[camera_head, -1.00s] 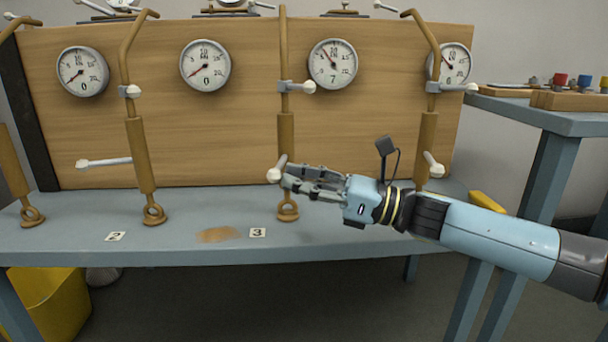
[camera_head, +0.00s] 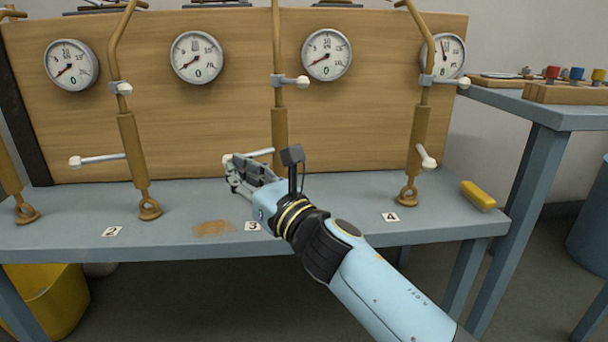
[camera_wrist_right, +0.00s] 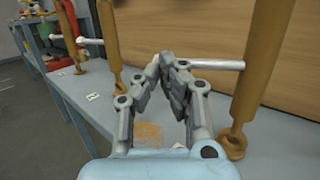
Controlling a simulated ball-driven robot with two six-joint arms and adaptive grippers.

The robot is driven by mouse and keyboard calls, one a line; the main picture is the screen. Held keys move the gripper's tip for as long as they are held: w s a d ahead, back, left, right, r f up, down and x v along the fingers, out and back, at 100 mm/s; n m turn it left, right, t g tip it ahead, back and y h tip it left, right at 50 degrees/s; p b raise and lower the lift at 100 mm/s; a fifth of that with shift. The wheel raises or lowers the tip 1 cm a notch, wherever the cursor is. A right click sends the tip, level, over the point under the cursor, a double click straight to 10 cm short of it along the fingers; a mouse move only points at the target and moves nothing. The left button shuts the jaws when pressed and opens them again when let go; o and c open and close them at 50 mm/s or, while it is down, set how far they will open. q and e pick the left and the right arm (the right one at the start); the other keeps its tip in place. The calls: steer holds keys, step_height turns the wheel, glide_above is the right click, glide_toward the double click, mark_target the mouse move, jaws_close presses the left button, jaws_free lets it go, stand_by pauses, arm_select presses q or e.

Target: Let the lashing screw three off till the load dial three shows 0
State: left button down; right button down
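Lashing screw three (camera_head: 279,128) is a tan upright rod with a white handle (camera_head: 259,153), behind the label 3 (camera_head: 253,226). The handle points left and its knob shows beside my fingertips. My right gripper (camera_head: 238,172) is at the handle's outer part. In the right wrist view the fingertips (camera_wrist_right: 171,66) come together against the handle (camera_wrist_right: 218,65), which runs behind them. I see no handle clasped between them. My left gripper is not in view.
Screw two (camera_head: 133,150) stands to the left and screw four (camera_head: 417,145) to the right, each with a white handle. A yellow block (camera_head: 478,195) lies at the bench's right end. The bench (camera_head: 185,240) front is mostly clear.

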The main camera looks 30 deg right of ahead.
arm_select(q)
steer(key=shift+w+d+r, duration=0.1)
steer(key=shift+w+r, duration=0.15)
arm_select(e)
steer(key=shift+x, duration=0.8)
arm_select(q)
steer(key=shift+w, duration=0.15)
arm_select(e)
steer(key=shift+w+a+f, duration=0.1)
steer(key=shift+f, duration=0.05)
